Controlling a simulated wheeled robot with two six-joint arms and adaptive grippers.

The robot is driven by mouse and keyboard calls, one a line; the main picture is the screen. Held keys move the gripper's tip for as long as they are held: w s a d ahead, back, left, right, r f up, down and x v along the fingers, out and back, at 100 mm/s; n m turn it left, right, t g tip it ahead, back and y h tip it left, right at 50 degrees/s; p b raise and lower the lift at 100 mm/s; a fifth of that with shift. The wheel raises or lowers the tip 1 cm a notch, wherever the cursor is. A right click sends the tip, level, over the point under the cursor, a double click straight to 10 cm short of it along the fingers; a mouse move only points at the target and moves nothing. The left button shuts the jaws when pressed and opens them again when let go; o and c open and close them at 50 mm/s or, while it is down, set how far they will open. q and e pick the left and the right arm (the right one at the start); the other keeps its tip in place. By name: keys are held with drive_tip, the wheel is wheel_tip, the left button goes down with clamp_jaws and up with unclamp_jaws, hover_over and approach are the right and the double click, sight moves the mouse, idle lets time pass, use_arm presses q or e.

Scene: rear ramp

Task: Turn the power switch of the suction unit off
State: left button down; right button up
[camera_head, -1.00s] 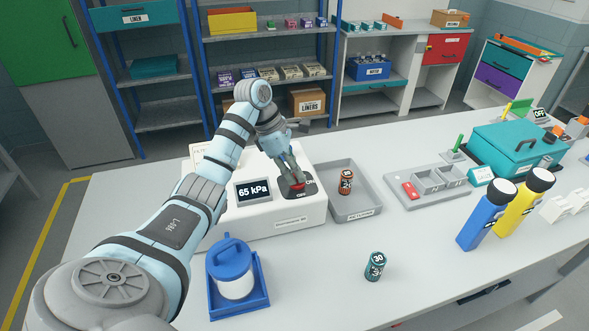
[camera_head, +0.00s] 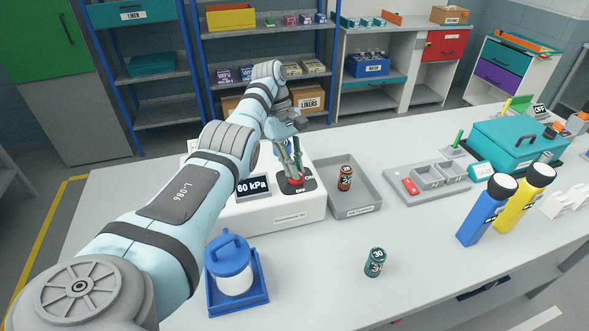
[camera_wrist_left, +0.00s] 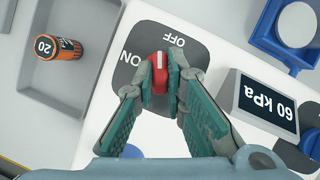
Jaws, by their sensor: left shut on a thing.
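The suction unit is a white box (camera_head: 272,213) on the bench, with a display (camera_head: 253,187) reading "60 kPa". Its red switch knob (camera_head: 295,182) sits on a dark plate marked ON and OFF. In the left wrist view the knob (camera_wrist_left: 159,76) lies between the fingertips, its long axis pointing between the two words, closer to OFF. My left gripper (camera_head: 292,172) reaches down from above and is shut on the knob; it also shows in the left wrist view (camera_wrist_left: 160,84). The fingers partly cover the knob's sides. My right gripper is out of view.
Right of the unit is a grey tray (camera_head: 362,207) with an orange-brown canister (camera_head: 345,177). A teal canister (camera_head: 375,262) stands in front. A blue-lidded jar (camera_head: 234,272) stands at the left front. Blue and yellow bottles (camera_head: 484,212) stand farther right.

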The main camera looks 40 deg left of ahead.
use_arm(q)
drive_tip(key=shift+s+d+f, duration=0.1)
drive_tip(key=shift+f, duration=0.1)
idle(0.4)
drive_tip(key=c, duration=1.6)
unclamp_jaws()
drive_tip(key=shift+c, duration=0.2)
drive_tip(key=shift+r, duration=0.1)
